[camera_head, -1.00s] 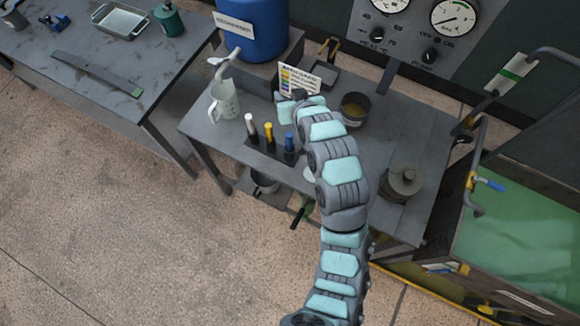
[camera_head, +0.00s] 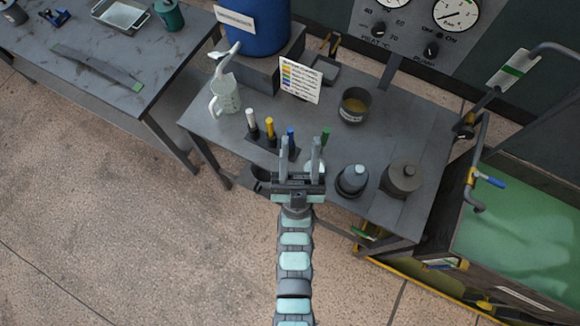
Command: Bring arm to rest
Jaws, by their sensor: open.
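My arm (camera_head: 294,262) comes up from the bottom of the head view. My gripper (camera_head: 299,158) is at its end, over the front edge of the middle grey table (camera_head: 225,130). Its two fingers point up and away, stand apart and hold nothing between them. Behind the fingers is a row of upright pieces with a white (camera_head: 251,119), a yellow (camera_head: 270,129) and a blue (camera_head: 290,140) top. A green-topped piece (camera_head: 325,137) shows just right of the fingers. The gripper partly hides the row's holder and a pale item between the fingers.
On the table are a clear jug (camera_head: 225,97), a colour chart (camera_head: 300,80), a pot with amber content (camera_head: 354,106), a dark rounded vessel (camera_head: 352,181) and a lidded pot (camera_head: 402,178). A green-filled tank (camera_head: 520,235) stands right. Open floor lies left.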

